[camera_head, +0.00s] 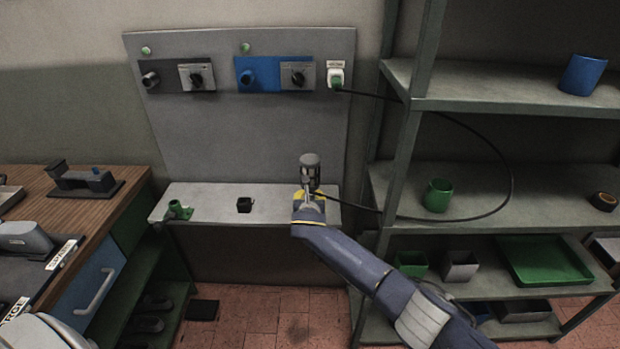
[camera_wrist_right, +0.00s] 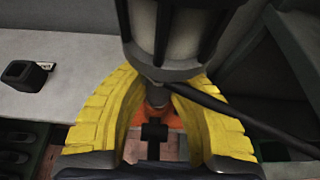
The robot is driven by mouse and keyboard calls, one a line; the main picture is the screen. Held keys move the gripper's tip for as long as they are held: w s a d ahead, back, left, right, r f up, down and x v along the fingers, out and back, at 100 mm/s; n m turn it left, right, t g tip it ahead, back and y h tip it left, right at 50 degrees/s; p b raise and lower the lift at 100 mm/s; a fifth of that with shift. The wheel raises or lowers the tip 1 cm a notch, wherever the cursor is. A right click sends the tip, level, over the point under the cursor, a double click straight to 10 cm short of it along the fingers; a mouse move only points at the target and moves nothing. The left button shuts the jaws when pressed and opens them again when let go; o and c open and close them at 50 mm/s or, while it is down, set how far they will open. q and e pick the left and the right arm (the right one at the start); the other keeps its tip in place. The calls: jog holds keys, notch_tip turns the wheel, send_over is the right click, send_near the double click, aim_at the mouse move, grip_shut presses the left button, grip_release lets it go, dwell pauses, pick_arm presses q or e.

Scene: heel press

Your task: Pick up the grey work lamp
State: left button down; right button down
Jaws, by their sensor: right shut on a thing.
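The grey work lamp (camera_head: 311,168) stands upright in my right gripper (camera_head: 308,197), above the right end of the light shelf. In the right wrist view its caged grey head (camera_wrist_right: 178,35) fills the top middle. The yellow fingers of the right gripper (camera_wrist_right: 155,105) close around the narrow part below the head. A black cable runs from the lamp to the right and loops up to a white and green socket (camera_head: 336,77) on the wall panel. Whether the lamp touches the shelf is hidden by the gripper. My left gripper is not in view.
The shelf (camera_head: 270,190) carries a small black holder (camera_head: 244,204) and a green fitting (camera_head: 178,210). A metal rack with a green cup (camera_head: 437,195) stands at the right, with the cable hanging across it. A wooden bench (camera_head: 100,205) is at the left.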

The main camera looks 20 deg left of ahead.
aim_at(310, 158)
jog(key=shift+r, duration=0.15)
notch_tip(310, 158, up, 20)
jog(key=shift+f, duration=0.1)
dwell(0.6)
jog(key=shift+r, duration=0.2)
dwell(0.3)
jog(key=shift+r, duration=1.8)
jog(key=shift+a, duration=0.1)
